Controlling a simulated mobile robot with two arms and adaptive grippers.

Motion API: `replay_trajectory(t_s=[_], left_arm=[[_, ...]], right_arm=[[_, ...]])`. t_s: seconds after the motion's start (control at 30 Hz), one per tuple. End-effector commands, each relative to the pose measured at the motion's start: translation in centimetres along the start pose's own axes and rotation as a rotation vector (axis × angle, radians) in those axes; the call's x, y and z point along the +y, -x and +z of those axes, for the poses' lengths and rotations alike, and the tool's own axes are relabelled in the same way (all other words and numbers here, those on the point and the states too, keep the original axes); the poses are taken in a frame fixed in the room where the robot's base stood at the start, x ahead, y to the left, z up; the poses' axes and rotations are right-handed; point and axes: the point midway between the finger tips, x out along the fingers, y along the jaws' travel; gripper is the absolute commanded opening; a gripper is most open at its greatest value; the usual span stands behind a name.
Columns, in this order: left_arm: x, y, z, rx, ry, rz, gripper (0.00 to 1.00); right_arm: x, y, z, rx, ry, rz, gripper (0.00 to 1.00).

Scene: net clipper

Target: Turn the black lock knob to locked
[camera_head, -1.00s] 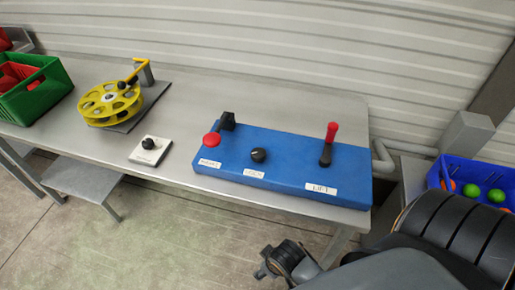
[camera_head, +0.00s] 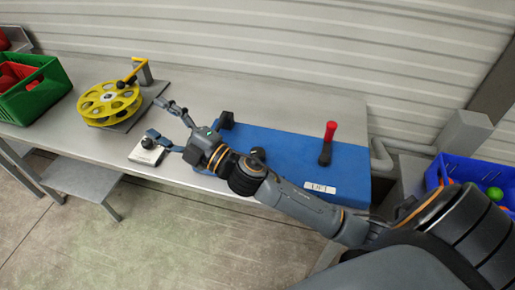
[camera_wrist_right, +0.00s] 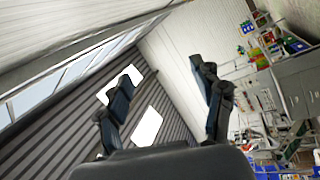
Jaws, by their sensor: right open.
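The black lock knob (camera_head: 258,153) sits on the blue box (camera_head: 345,165). My right forearm covers most of it, along with the box's front left part and the label below the knob. My right gripper (camera_head: 159,119) is open and empty, left of the blue box, with its fingers pointing left, away from the knob. It seems to be above the table, over or near the small white box (camera_head: 146,153). In the right wrist view, both fingers (camera_wrist_right: 163,82) are spread with nothing between them. My left gripper is not in view.
A red-handled lever (camera_head: 330,140) stands on the blue box above a LIFT label. A yellow reel (camera_head: 108,103) and a green crate (camera_head: 37,97) stand at the left. A blue bin (camera_head: 440,172) with balls is at the right. The table (camera_head: 290,95) behind the blue box is bare.

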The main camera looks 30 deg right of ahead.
Motion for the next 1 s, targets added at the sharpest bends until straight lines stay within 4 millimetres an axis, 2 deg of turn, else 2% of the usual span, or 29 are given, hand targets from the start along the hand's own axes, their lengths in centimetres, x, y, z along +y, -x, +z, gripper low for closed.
replay_trajectory(t_s=[0.03, 0.13, 0.2, 0.27, 0.37, 0.47, 0.5, 0.6, 0.7, 0.83, 0.9, 1.0], left_arm=[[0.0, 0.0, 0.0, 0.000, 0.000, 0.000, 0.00], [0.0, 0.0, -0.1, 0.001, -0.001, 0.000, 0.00], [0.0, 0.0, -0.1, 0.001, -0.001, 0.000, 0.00], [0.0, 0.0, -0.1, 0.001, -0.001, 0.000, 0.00], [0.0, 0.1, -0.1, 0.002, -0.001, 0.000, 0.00], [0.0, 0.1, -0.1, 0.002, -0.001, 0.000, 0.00], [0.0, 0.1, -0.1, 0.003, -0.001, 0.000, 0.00], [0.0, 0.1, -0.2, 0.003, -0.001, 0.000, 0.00], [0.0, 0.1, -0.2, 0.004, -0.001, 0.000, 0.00], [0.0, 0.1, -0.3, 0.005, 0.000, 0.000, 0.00], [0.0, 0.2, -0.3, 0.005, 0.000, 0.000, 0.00], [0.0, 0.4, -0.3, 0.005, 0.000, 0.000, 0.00]], right_arm=[[0.6, -1.4, -2.8, 0.168, 0.135, -0.013, 0.67], [-0.6, -1.8, -7.2, 0.484, 0.393, -0.096, 0.67], [-2.5, -1.0, -8.4, 0.683, 0.575, -0.197, 0.67], [-4.3, 0.2, -8.0, 0.835, 0.726, -0.314, 0.67], [-6.5, 2.8, -4.2, 1.035, 0.960, -0.572, 0.67], [-6.3, 5.9, 2.3, 1.152, 1.144, -0.890, 0.67], [-5.5, 7.1, 5.1, 1.173, 1.198, -1.022, 0.67], [-2.2, 10.1, 11.1, 1.179, 1.277, -1.330, 0.67], [1.5, 12.4, 15.1, 1.144, 1.296, -1.569, 0.67], [4.6, 14.4, 17.6, 1.101, 1.286, -1.746, 0.67], [5.1, 14.9, 18.1, 1.091, 1.279, -1.786, 0.67], [4.7, 15.3, 18.6, 1.090, 1.274, -1.801, 0.67]])
